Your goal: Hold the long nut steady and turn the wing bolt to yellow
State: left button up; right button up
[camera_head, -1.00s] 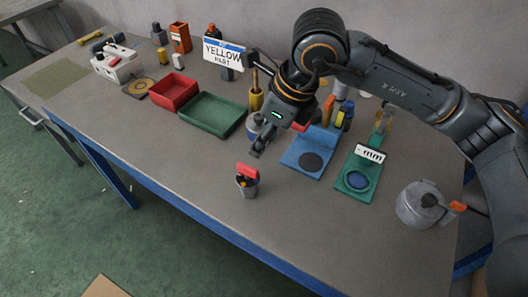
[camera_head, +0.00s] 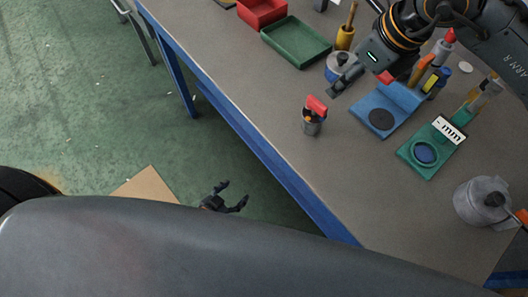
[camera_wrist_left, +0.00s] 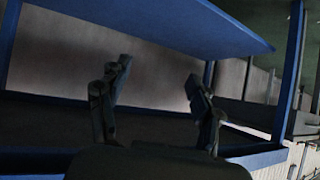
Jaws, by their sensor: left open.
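A short grey upright cylinder, seemingly the long nut (camera_head: 312,128), stands on the bench near its front edge. The red wing bolt (camera_head: 317,106) sits on top of it, with a small orange patch beneath. My left gripper (camera_head: 230,196) is open and empty, low in front of the bench and apart from the nut. In the left wrist view its two spread fingers (camera_wrist_left: 158,82) have nothing between them. My right gripper (camera_head: 341,86) hangs behind and to the right of the wing bolt, not touching it. Its finger opening is too small to tell.
The bench's blue front edge (camera_head: 270,165) lies between my left gripper and the nut. A blue scale-like stand (camera_head: 366,118), a green stand (camera_head: 418,168) and a grey pot (camera_head: 480,203) stand to the right. A green tray (camera_head: 296,44) is behind. Bench around the nut is clear.

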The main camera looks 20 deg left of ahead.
pick_arm(q)
jog(key=w+d+r+m+t+h, duration=0.1)
jog(key=d+r+t+h, duration=0.15)
jog(key=r, duration=0.45)
jog(key=w+d+r+t+h, duration=0.1)
jog(key=w+d+r, duration=0.15)
jog(key=r, duration=0.55)
jog(key=m+t+h, duration=0.1)
jog(key=h, duration=0.2)
send_near(306, 123)
jog(key=x, duration=1)
jog(key=shift+w+d+r, duration=0.1)
jog(key=shift+w+d, duration=0.15)
jog(key=shift+d, duration=0.05)
jog(key=shift+c, duration=0.4)
grip_shut()
pick_arm(e)
jog(key=shift+s+d+r+m+t, duration=0.15)
jog(key=shift+s+d+r+m, duration=0.1)
jog(key=shift+r, duration=0.15)
jog(key=shift+s+d+r+m+t, duration=0.15)
jog(key=shift+s+r+m, duration=0.1)
jog(key=shift+r, duration=0.15)
jog(key=shift+c, duration=0.3)
jog(key=x, duration=1.2)
jog(key=shift+a+r, duration=0.1)
grip_shut()
